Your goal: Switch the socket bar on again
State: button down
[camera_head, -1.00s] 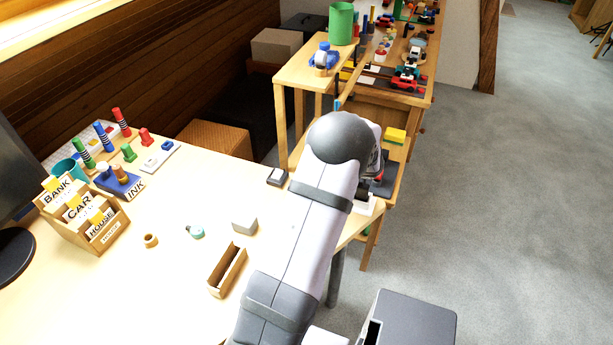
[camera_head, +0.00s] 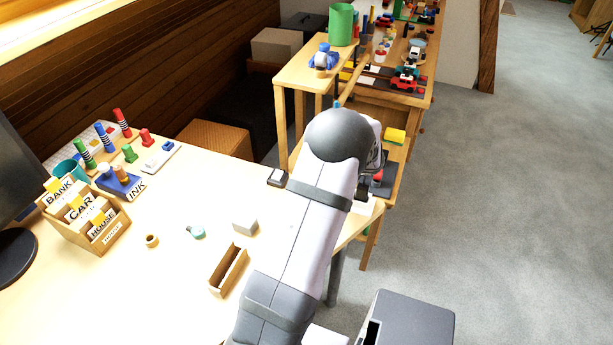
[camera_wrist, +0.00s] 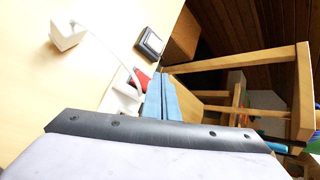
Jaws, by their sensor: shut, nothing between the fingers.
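In the wrist view, a white bar (camera_wrist: 124,95) with a red part (camera_wrist: 141,79), which looks like the socket bar and its switch, lies at the table edge. A white cord runs from it towards a white block (camera_wrist: 68,34). My gripper (camera_wrist: 163,98) shows as blue fingers, shut and empty, right beside the bar's red end. I cannot tell whether they touch it. The fingers and mount hide part of the bar, and whether the switch is lit or pressed cannot be told. In the head view my arm hides the gripper and most of that area.
A dark square pad (camera_head: 277,177) lies close to the bar; the white block (camera_head: 245,226) and an open wooden tray (camera_head: 228,270) are nearer. A wooden card box (camera_head: 100,235) stands left. A wooden shelf frame (camera_wrist: 302,90) rises beyond the table edge.

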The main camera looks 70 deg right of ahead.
jog(key=shift+a+r+p, duration=0.2)
jog(key=shift+r+p, duration=0.45)
jog(key=shift+r, duration=0.5)
jog(key=shift+a+r+p, duration=0.15)
jog(key=shift+r+p, duration=0.5)
jog(key=shift+r, duration=0.5)
jog(key=shift+w, duration=0.1)
jog(key=w+a+r+n+g+y+p, duration=0.1)
jog(key=w+a+n+y, duration=0.1)
jog(key=w+a+n, duration=0.5)
jog(key=w+a+r+n+g+y, duration=0.1)
jog(key=w+a+y, duration=0.3)
jog(key=a, duration=0.7)
jog(key=w+a+r+n+g+y+p, duration=0.1)
jog(key=w+a+n, duration=0.3)
jog(key=w+a, duration=0.4)
jog(key=s+a+r+n+g+h+p, duration=0.1)
jog(key=s+a+n+g, duration=0.2)
jog(key=a+n, duration=0.6)
jog(key=s+a+r+n+g+h+p, duration=0.1)
jog(key=s+a+n, duration=0.7)
jog(key=a, duration=0.8)
jog(key=shift+a+r+n+g+h, duration=0.2)
jog(key=shift+a+n+g+h, duration=0.25)
jog(key=shift+g, duration=0.45)
jog(key=shift+w, duration=0.1)
